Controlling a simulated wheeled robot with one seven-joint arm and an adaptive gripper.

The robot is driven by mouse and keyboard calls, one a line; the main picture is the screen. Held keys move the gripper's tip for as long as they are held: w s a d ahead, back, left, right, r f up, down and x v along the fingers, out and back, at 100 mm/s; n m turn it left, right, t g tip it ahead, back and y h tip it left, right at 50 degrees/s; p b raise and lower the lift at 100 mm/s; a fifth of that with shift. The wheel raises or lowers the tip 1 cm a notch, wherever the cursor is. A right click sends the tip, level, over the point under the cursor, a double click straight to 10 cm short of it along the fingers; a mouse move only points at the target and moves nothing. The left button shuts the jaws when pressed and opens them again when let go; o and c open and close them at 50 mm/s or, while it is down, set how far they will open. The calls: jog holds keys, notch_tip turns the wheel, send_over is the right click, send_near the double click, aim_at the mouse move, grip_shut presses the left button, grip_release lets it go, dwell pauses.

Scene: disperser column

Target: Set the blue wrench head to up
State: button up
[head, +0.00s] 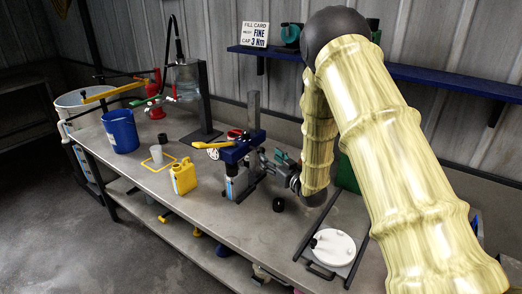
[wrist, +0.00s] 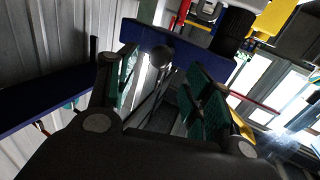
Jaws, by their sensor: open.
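A blue block-shaped head (head: 240,150) tops a short stand in the middle of the bench in the head view. A yellow lever (head: 213,144) and a red part (head: 236,134) sit at its top. I cannot tell for sure that this is the wrench head, nor its setting.
A yellow jug (head: 183,178), a white cup (head: 156,153) and a blue bucket (head: 121,131) stand to the left. A black cap (head: 278,204) and a round white lid (head: 333,247) lie near the front. A fill card (head: 255,34) stands above.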

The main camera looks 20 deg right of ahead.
aim_at(262, 151)
jog(key=shift+p+x, duration=1)
jog(key=shift+x, duration=2.55)
jog(key=shift+a, duration=0.1)
grip_shut()
jog(key=shift+r, duration=0.1)
